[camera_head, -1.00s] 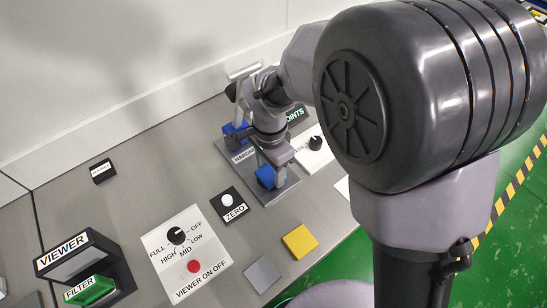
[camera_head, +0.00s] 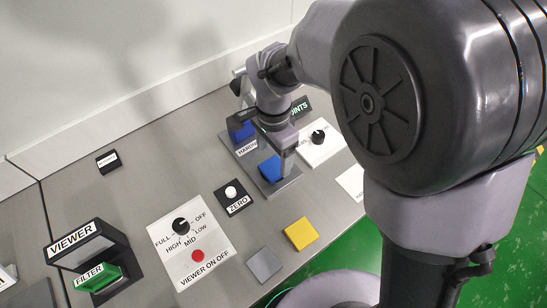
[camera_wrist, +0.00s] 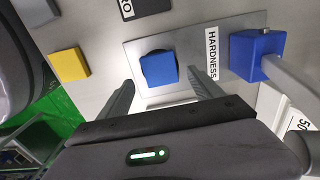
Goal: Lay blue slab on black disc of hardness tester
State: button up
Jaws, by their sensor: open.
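The blue slab (camera_wrist: 158,69) lies on the black disc (camera_wrist: 143,60) of the hardness tester, and only a thin dark edge of the disc shows beside it. The slab also shows in the head view (camera_head: 270,168). The tester's grey base plate (camera_wrist: 205,36) carries the HARDNESS label and a blue block (camera_wrist: 255,56) with a metal arm. My gripper (camera_wrist: 160,88) is open, its two fingers apart on either side of the slab's near edge in the wrist view. In the head view my gripper (camera_head: 284,160) is just above the slab, partly hiding the tester.
A yellow slab (camera_head: 301,233) and a grey slab (camera_head: 264,264) lie on the bench. A ZERO button box (camera_head: 231,192), a white panel (camera_head: 215,258) with a black knob and red button, and the VIEWER (camera_head: 85,242) stand left. A white dial panel (camera_head: 322,145) is close right.

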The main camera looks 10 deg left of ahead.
aim_at(274, 167)
notch_tip(274, 167, up, 8)
jog(key=p, duration=0.2)
jog(key=s+d+r+n+t, duration=0.1)
jog(key=s+d+r+t, duration=0.1)
jog(key=d, duration=0.4)
jog(key=s+d+r+n+t+y, duration=0.1)
jog(key=s+d+r+t, duration=0.1)
jog(key=s+d+r, duration=0.3)
jog(key=s+d+r+n+t+y, duration=0.1)
jog(key=s+d+r, duration=0.3)
jog(key=d, duration=0.4)
jog(key=shift+s+d+r+n+t, duration=0.2)
jog(key=shift+s+n+t, duration=0.2)
jog(key=shift+s, duration=0.3)
